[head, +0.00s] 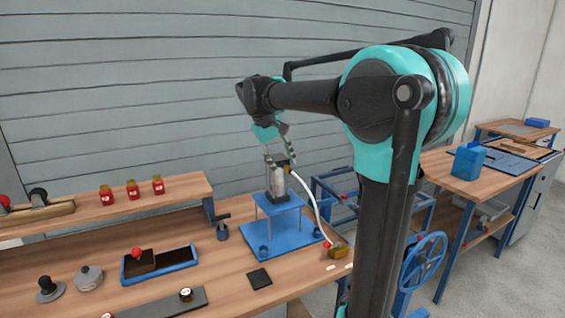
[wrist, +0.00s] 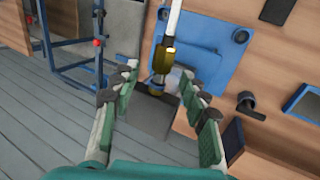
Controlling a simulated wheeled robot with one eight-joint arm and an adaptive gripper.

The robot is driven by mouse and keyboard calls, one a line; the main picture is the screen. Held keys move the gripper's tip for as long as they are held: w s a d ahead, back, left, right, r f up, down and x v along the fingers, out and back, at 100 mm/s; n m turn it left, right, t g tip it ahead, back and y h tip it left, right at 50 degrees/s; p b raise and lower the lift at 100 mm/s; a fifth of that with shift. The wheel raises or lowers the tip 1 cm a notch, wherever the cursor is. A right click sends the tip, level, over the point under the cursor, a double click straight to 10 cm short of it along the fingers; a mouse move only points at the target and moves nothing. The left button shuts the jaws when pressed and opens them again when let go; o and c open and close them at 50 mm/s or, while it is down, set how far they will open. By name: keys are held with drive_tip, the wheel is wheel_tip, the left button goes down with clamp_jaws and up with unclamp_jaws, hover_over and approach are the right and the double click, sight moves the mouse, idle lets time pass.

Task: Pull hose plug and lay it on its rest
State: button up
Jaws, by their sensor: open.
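The hose plug (wrist: 163,62) is a brass fitting with a white hose (wrist: 175,20) running from it. In the wrist view it stands between the tips of my open gripper (wrist: 158,78), with space visible on both sides. It appears seated at a dark block (wrist: 160,115); the joint is partly hidden. In the head view my gripper (head: 280,158) is over the upright fixture (head: 278,185) on the blue stand (head: 278,204). The hose (head: 313,198) curves down right to a brown and yellow block (head: 340,251) on the bench. I cannot tell which item is the rest.
A dark square pad (head: 259,278) lies before the stand. A blue-rimmed tray (head: 183,263) with a red-knobbed block is to the left. Red jars (head: 132,189) stand on a raised shelf. A blue handwheel (head: 422,262) is right of the bench. Some front bench surface is clear.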

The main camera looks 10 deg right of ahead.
drive_tip(key=shift+c, duration=0.6)
clamp_jaws()
drive_tip(key=shift+s+d, duration=0.25)
drive_tip(key=shift+s, duration=0.55)
drive_tip(key=shift+s+d, duration=0.25)
drive_tip(key=shift+s, duration=0.55)
drive_tip(key=shift+s+d, duration=0.25)
drive_tip(key=shift+s, duration=0.55)
